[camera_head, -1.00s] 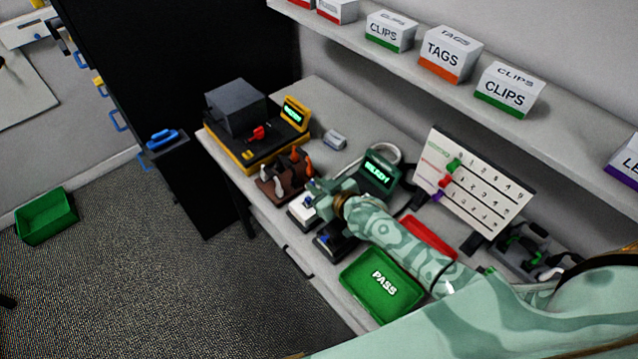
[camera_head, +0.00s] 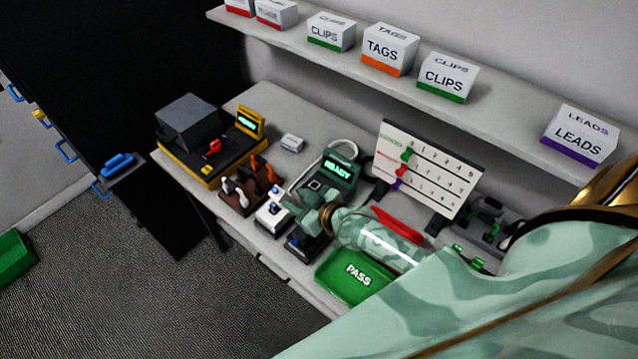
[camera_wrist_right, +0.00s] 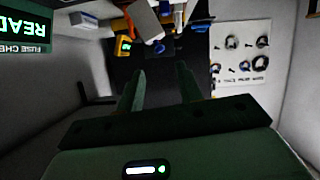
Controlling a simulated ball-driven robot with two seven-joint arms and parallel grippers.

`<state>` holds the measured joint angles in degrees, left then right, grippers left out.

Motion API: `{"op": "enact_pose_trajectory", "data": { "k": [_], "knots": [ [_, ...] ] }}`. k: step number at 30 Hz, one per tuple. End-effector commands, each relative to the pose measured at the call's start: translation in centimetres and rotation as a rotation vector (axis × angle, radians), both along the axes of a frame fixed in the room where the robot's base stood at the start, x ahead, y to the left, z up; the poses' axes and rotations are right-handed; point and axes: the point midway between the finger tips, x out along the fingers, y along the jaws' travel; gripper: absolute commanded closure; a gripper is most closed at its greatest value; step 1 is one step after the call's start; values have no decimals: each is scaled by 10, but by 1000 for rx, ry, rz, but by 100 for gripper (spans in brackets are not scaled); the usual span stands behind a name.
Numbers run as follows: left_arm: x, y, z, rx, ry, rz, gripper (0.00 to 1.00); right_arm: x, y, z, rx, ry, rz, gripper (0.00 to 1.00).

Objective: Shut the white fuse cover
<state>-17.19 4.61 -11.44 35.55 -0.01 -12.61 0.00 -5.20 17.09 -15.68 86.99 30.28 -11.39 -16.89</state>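A small white box (camera_head: 267,217) with a blue part on top stands near the front edge of the bench, and I take it for the fuse holder. In the right wrist view a tilted white flap (camera_wrist_right: 146,22) shows beyond the fingers and looks like the raised white cover. My right gripper (camera_head: 289,207) is just right of the white box in the head view. In the right wrist view its two fingers (camera_wrist_right: 160,85) are apart with nothing between them. I cannot tell whether it touches the cover. My left gripper is not in view.
A green tester (camera_head: 339,172) reading READY stands behind the white box. A dark box (camera_head: 301,248) sits under my right wrist. Brown racks (camera_head: 247,190) are to the left, a green PASS tray (camera_head: 352,279) to the right. A white board (camera_head: 428,170) stands behind.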

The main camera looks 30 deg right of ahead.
Motion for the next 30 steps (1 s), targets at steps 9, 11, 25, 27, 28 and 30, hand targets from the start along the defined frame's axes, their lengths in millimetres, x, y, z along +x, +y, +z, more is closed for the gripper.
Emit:
{"op": "enact_pose_trajectory", "data": {
  "k": [9,11,25,27,28,30],
  "knots": [
    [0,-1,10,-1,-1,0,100,-66,-19,28,1,2,1,64],
    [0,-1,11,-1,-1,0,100,-73,-21,31,0,1,1,64],
    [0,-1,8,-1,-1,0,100,-79,-24,33,1,-3,0,86],
    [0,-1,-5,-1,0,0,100,-72,-26,26,-9,-18,4,100],
    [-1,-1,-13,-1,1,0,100,-67,-29,21,-19,-29,10,100],
    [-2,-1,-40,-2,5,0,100,-53,-35,7,-48,-59,36,100]
  ]
}}
